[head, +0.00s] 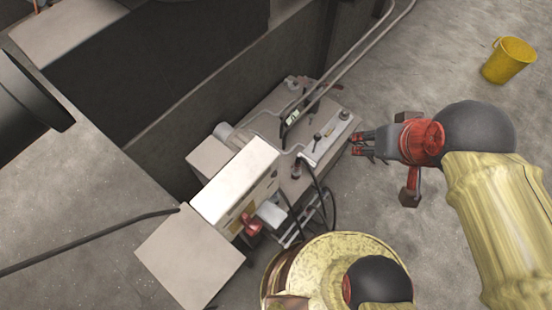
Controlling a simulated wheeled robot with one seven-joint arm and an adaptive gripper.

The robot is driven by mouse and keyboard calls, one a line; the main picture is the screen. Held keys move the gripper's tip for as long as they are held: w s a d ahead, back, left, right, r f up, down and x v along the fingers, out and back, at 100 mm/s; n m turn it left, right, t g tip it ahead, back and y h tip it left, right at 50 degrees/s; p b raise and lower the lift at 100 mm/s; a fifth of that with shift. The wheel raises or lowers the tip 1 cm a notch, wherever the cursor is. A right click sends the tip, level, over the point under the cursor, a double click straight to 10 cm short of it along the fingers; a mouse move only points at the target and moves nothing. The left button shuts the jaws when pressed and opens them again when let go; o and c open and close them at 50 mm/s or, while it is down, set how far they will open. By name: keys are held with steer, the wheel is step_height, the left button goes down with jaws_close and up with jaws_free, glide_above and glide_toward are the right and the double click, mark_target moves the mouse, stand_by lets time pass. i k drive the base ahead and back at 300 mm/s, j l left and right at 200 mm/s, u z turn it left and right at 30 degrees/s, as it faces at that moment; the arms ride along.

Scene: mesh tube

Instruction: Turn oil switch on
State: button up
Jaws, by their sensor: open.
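My gripper (364,142) is open and empty at the centre right. On that unit is a light panel (326,140) with small dark knobs or levers, just left of my fingertips. A gap seems to lie between fingers and panel, but contact cannot be told from this view. A white box (235,183) stands at the near end of the unit, with a red part (251,224) low on its front side. Which part is the oil switch is too small to tell.
A yellow bucket (508,60) stands on the concrete floor at the upper right. Curved grey pipes (345,65) rise from the unit toward the top. A dark cable (90,240) runs in from the left. Open floor lies right of the unit.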

mark_target(253, 227)
steer(key=k+u, duration=0.2)
steer(key=u, duration=0.2)
steer(key=k+u, duration=0.15)
steer(key=u, duration=0.3)
steer(key=k+j+u, duration=0.15)
steer(key=u, duration=0.25)
